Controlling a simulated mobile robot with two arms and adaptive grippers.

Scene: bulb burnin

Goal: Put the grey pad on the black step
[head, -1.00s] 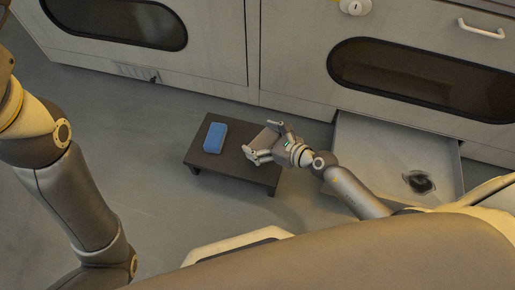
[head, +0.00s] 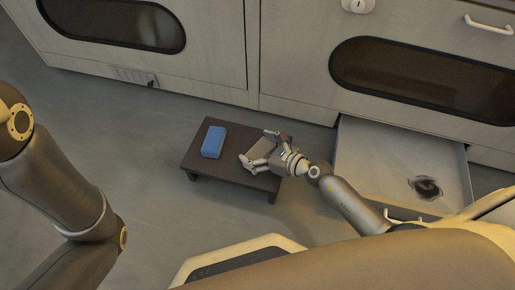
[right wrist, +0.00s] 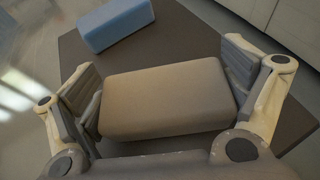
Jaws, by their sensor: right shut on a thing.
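The black step (head: 223,167) is a low dark table on the floor, in the middle of the head view. My right gripper (head: 261,148) is over its right part, shut on the grey pad (head: 260,147). In the right wrist view the pad (right wrist: 165,98) is a rounded grey-brown block between the two fingers, with the step's dark top (right wrist: 190,40) beneath it. I cannot tell whether the pad touches the top. My left gripper is outside the frames; only my left arm shows.
A blue block (head: 213,142) lies on the step's left part, apart from the grey pad. An open drawer (head: 355,165) with a dark stain stands to the right. Cabinet fronts (head: 215,60) run behind the step. The floor to the left is clear.

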